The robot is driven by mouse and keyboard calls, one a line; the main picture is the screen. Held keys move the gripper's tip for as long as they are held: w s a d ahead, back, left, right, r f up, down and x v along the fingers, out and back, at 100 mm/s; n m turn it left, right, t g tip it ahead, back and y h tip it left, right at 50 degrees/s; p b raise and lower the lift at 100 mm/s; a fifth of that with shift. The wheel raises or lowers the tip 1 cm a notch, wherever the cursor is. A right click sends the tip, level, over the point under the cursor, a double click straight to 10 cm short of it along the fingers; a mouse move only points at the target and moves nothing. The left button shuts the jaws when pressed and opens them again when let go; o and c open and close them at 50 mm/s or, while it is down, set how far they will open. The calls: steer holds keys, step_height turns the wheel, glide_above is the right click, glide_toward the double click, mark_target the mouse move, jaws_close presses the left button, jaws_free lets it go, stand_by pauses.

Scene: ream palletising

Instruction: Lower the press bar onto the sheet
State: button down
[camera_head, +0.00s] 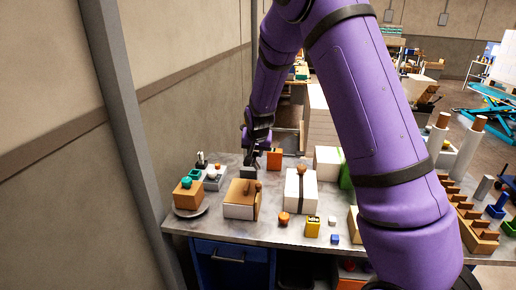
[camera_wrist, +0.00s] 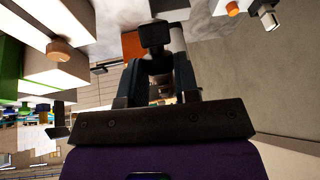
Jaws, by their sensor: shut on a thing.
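My gripper (camera_head: 251,164) reaches down at the back of the grey worktable, behind a white box with a brown top. In the wrist view my gripper (camera_wrist: 156,62) shows two dark fingers shut on a dark block-like piece (camera_wrist: 155,34). I cannot tell whether this piece is the press bar's handle. An orange block (camera_head: 274,158) stands just right of the gripper; an orange surface (camera_wrist: 132,45) also shows beside the fingers in the wrist view. I cannot make out the sheet or the rest of the press bar.
The brown-topped white box (camera_head: 240,210) and a black-strapped white box (camera_head: 308,190) stand on the worktable (camera_head: 215,222). A yellow block marked "idle" (camera_head: 313,228) is near the front edge. An orange-brown box (camera_head: 188,199) is at left. A grey post (camera_head: 130,120) rises beside the table.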

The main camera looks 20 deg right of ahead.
mark_target(253, 163)
steer(key=shift+s+a+f+t+h, duration=0.45)
steer(key=shift+s+a+f+t, duration=0.1)
steer(key=shift+s+f+t, duration=0.25)
steer(key=shift+s+a+f+t+h, duration=0.45)
steer(key=shift+s+a+f+t, duration=0.1)
steer(key=shift+s+f+t, duration=0.2)
steer(key=shift+s+a+f+n+t+h, duration=0.1)
steer(key=shift+s+a+f+t+h, duration=0.2)
steer(key=shift+f+t, duration=0.2)
steer(key=shift+s+a+f+n+t+h, duration=0.15)
steer(key=shift+s+f+t+h, duration=0.2)
steer(key=shift+f, duration=0.3)
steer(key=shift+s+a+f+n+t+h, duration=0.1)
steer(key=shift+s+a+f+t+h, duration=0.1)
steer(key=shift+s+f+t, duration=0.3)
steer(key=shift+w+f, duration=0.1)
steer(key=c, duration=0.8)
jaws_free()
steer(key=shift+c, duration=0.2)
steer(key=v, duration=1)
steer(key=shift+s+r, duration=0.25)
steer(key=shift+s, duration=0.05)
